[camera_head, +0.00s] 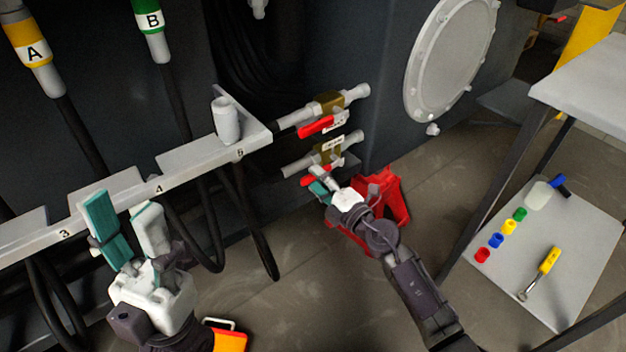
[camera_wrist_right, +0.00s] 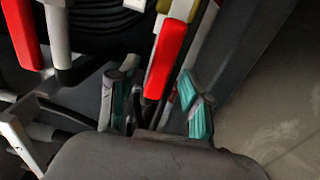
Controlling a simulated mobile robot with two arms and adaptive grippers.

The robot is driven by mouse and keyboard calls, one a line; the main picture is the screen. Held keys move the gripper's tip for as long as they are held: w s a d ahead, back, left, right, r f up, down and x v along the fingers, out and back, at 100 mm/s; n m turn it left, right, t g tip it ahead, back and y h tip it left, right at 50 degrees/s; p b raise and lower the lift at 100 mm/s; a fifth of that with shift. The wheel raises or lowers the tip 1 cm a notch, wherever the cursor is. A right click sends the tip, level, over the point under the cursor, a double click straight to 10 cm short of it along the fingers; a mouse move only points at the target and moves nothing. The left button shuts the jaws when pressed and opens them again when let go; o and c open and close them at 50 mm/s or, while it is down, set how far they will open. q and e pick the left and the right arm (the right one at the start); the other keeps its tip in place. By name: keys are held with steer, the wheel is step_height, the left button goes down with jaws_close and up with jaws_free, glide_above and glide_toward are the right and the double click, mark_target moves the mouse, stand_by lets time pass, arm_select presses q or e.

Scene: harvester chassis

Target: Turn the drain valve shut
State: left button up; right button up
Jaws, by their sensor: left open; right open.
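Two brass-bodied valves sit on grey pipes at the chassis: an upper valve (camera_head: 328,101) with a red lever (camera_head: 316,126) and a lower valve (camera_head: 327,152). Their small white labels are too small to read, so I cannot tell which is the drain. My right gripper (camera_head: 317,181) is at the lower valve, hiding most of its red lever (camera_head: 307,182). In the right wrist view this red lever (camera_wrist_right: 166,60) reaches down between the open fingers (camera_wrist_right: 157,108); contact is not clear. My left gripper (camera_head: 121,212) is open and empty by the numbered rail.
The grey numbered rail (camera_head: 198,168) runs across the left, with hoses hanging below. A red container (camera_head: 392,195) stands on the floor behind my right gripper. A low shelf (camera_head: 585,240) at right holds coloured caps, a bottle and a yellow-handled tool (camera_head: 549,260).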

steer(key=shift+x, duration=1.1)
jaws_close()
